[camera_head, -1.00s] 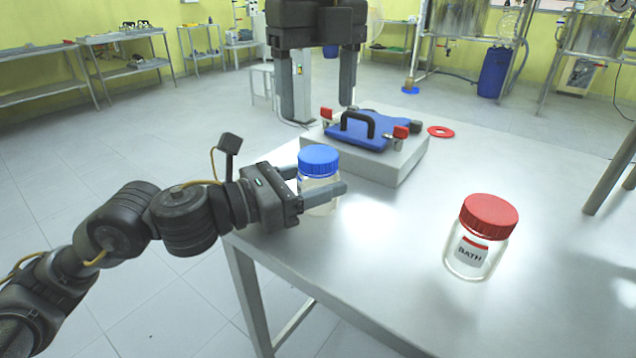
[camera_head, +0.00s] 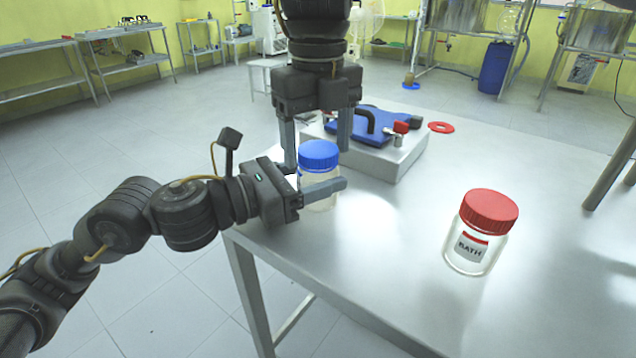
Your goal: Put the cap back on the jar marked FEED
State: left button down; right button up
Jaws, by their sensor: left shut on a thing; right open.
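A clear jar (camera_head: 320,203) with a blue cap (camera_head: 319,152) stands upright near the table's left edge. The cap sits on the jar's mouth; I cannot tell whether it is screwed down. No FEED mark is visible on this jar. My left gripper (camera_head: 318,184) is shut on the jar's body below the cap, and its near finger hides part of the glass. My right gripper (camera_head: 318,157) comes down from above and is open, with one finger on each side of the blue cap. I cannot tell whether its fingers touch the cap.
A jar with a red cap (camera_head: 489,210) and a BATH label (camera_head: 471,248) stands at the right. A grey block (camera_head: 397,164) with a blue handled plate (camera_head: 372,128) stands just behind the blue-capped jar. A red ring (camera_head: 441,127) lies farther back. The table's front middle is clear.

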jog(key=c, duration=1)
jog(key=m, duration=0.8)
jog(key=o, duration=1.1)
jog(key=shift+r, duration=2.25)
